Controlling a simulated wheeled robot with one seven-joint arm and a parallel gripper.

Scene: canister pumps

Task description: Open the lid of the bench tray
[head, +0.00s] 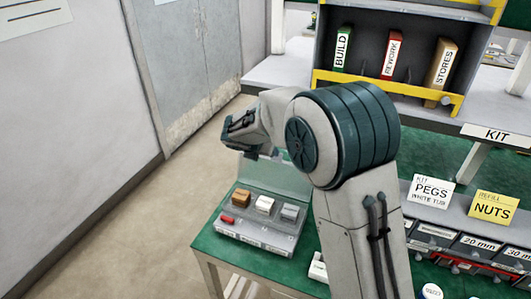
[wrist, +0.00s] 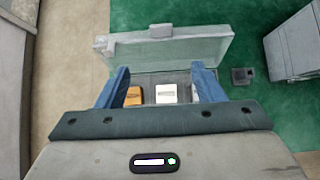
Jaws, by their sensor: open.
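The bench tray (head: 253,239) is a grey box on the green bench top, with brown, white, grey and red items in it. Its translucent lid (head: 277,181) stands raised at the far side, and the items are uncovered. In the wrist view the lid (wrist: 175,53) spans the space beyond my fingers, with a pale handle (wrist: 160,30) on its upper edge. My gripper (head: 240,144) is open above the tray. In the wrist view its two blue fingers (wrist: 160,69) are apart. Whether they touch the lid is unclear. My arm hides part of the lid's right side.
A shelf holds BUILD (head: 342,48), REWORK (head: 391,54) and STORES (head: 440,68) binders. PEGS (head: 431,192) and NUTS (head: 493,207) cards stand above drawers on the right. A small dark block (wrist: 242,76) lies right of the tray. Floor is clear left of the bench.

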